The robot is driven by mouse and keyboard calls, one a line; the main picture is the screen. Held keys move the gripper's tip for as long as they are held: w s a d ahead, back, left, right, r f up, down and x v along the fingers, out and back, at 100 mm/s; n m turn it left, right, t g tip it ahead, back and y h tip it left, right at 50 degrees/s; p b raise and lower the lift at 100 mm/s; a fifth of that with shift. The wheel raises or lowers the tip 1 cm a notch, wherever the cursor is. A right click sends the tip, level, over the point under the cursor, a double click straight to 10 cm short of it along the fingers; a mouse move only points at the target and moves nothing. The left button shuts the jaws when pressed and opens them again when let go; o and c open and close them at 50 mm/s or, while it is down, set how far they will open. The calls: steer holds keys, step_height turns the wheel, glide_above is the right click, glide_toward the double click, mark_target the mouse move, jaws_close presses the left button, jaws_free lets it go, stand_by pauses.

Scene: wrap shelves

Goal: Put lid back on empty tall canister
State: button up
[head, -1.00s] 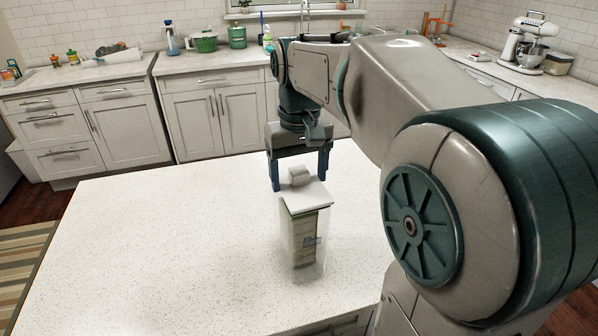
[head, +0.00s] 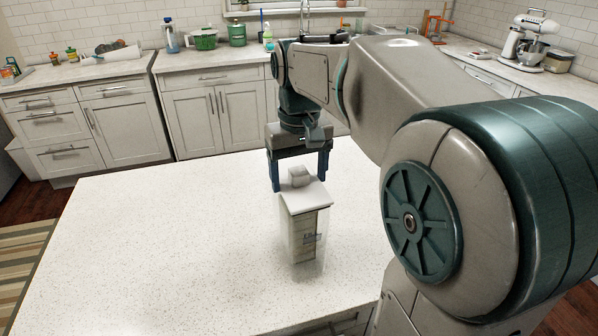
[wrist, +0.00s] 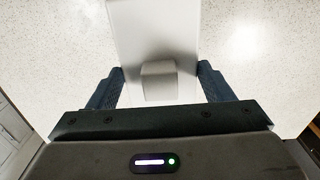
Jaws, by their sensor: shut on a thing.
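The tall canister (head: 308,238) is clear-sided, with a pale box-like shape and dark lettering showing through or on it; I cannot tell which. It stands upright on the white counter. The white square lid (head: 306,198) with a raised knob lies over its top; any small gap between them cannot be made out. My gripper (head: 299,183) points down from above, its two blue fingers on either side of the knob, shut on the lid. In the wrist view the lid (wrist: 155,35) extends away from the fingers, with the knob (wrist: 158,82) between them.
The speckled white counter (head: 150,240) is clear around the canister. Cabinets (head: 215,120) and a back counter with bottles, a green pot (head: 237,35) and a stand mixer (head: 525,42) are far behind. My arm fills the right side.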

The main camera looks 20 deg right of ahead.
mark_target(299, 224)
steer(key=shift+f, duration=0.1)
stand_by(0.3)
steer(key=o, duration=1.1)
steer(key=shift+r+p, duration=3.1)
steer(key=shift+r, duration=0.45)
steer(key=shift+f, duration=0.1)
steer(key=s+f+t, duration=0.3)
steer(key=s+f, duration=0.7)
steer(key=s, duration=0.4)
steer(key=shift+m, duration=0.4)
